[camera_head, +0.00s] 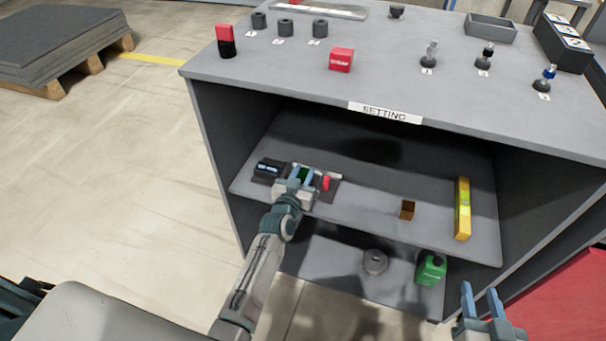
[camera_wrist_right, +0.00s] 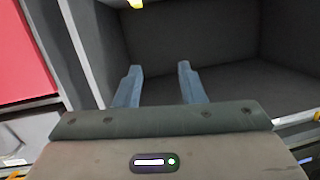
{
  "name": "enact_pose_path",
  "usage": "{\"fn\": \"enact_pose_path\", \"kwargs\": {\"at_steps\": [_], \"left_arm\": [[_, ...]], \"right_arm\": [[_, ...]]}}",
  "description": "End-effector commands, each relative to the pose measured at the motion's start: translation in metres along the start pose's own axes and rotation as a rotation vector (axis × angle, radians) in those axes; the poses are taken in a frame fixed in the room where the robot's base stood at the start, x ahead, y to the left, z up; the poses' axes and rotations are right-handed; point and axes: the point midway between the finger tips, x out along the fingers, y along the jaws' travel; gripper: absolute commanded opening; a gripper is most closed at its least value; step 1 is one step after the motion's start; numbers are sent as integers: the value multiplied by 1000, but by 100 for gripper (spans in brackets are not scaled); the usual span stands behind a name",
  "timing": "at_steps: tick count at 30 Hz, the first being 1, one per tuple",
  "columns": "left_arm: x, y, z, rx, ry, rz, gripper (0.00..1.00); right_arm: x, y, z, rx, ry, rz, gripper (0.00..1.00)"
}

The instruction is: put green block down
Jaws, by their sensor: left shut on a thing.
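The green block (camera_head: 304,173) shows as a small dark green patch between the fingers of my left gripper (camera_head: 301,176). The left gripper is shut on it over the left part of the cabinet's upper inner shelf (camera_head: 365,207). The fingers hide most of the block, and I cannot tell whether it touches the shelf. My right gripper (camera_head: 481,298) is empty, with its fingers apart, in front of the cabinet at the lower right. Its spread fingers also show in the right wrist view (camera_wrist_right: 158,86).
Beside the left gripper are a black device (camera_head: 268,168) and a red item (camera_head: 326,183). A brown block (camera_head: 407,209) and yellow level (camera_head: 462,208) stand further right. Below are a grey disc (camera_head: 375,262) and green can (camera_head: 431,269). The cabinet top (camera_head: 380,85) overhangs the shelf.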

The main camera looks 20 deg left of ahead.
Motion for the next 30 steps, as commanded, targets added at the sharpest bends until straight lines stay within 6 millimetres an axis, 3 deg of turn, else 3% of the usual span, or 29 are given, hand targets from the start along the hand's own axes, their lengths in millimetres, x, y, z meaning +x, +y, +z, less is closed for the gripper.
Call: {"fn": "enact_pose_path", "kwargs": {"at_steps": [4,5,8,19,22,26,30], "left_arm": [[0,0,0,0,1,0,0],[0,0,1,0,0,0,29],[0,0,1,0,0,0,48],[0,0,-1,0,0,0,49],[0,0,-3,0,0,0,49],[-28,0,0,0,-1,-1,49],[-61,0,2,-1,-2,-1,49]], "right_arm": [[1,0,-4,-3,23,1,36],[1,0,-5,-3,28,1,36],[1,0,-6,-4,29,0,36],[1,0,-5,-3,21,0,36],[-4,-1,8,4,-51,-1,36],[1,0,-4,-5,21,-1,36],[7,1,-30,-24,158,0,36]]}}
